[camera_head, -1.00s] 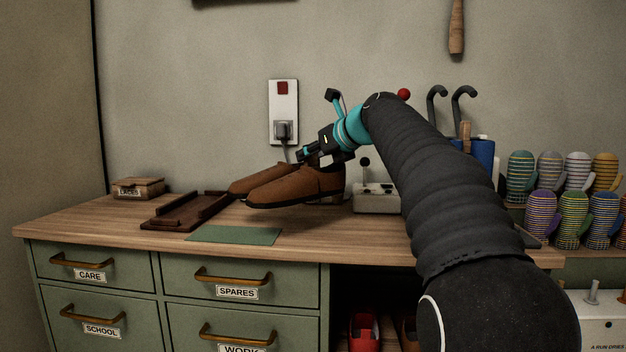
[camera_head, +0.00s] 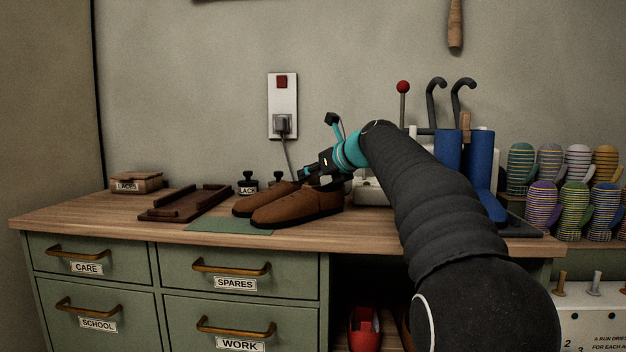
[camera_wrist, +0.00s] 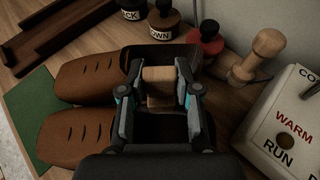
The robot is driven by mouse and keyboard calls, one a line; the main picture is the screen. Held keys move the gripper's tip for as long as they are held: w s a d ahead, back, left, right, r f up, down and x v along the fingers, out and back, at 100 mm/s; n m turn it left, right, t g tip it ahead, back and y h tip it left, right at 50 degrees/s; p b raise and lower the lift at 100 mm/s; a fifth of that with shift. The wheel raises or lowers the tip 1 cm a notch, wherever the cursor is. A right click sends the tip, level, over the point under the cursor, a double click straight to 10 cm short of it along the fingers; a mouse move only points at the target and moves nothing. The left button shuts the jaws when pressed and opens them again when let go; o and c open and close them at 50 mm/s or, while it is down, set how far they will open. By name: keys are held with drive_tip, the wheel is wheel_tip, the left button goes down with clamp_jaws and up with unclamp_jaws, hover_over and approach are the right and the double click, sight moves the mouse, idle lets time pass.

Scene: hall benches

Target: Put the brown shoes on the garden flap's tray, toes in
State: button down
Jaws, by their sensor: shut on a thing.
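The brown shoes (camera_head: 296,208) are side by side at the bench's front, toes to the left. They overlap the right part of the green mat in the head view; whether their soles touch the bench is hard to tell. The wrist view shows both shoes (camera_wrist: 82,132) from above. My gripper (camera_head: 310,182) is at their heel end, shut on the shoes, with a light wooden block (camera_wrist: 160,88) between its fingers (camera_wrist: 160,72). A dark wooden tray (camera_head: 165,213) lies left of the shoes; I cannot tell whether it is the garden flap's. No flap shows.
The green mat (camera_head: 205,225) has bare room at left. Polish jars (camera_head: 248,186) stand behind the shoes and a lidded box (camera_head: 137,182) at back left. A white control box (camera_wrist: 290,125) and blue boots (camera_head: 482,160) are to the right.

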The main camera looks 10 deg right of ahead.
idle(0.3)
drive_tip(key=c, duration=1.2)
unclamp_jaws()
drive_tip(key=shift+f, duration=0.15)
drive_tip(key=o, duration=0.4)
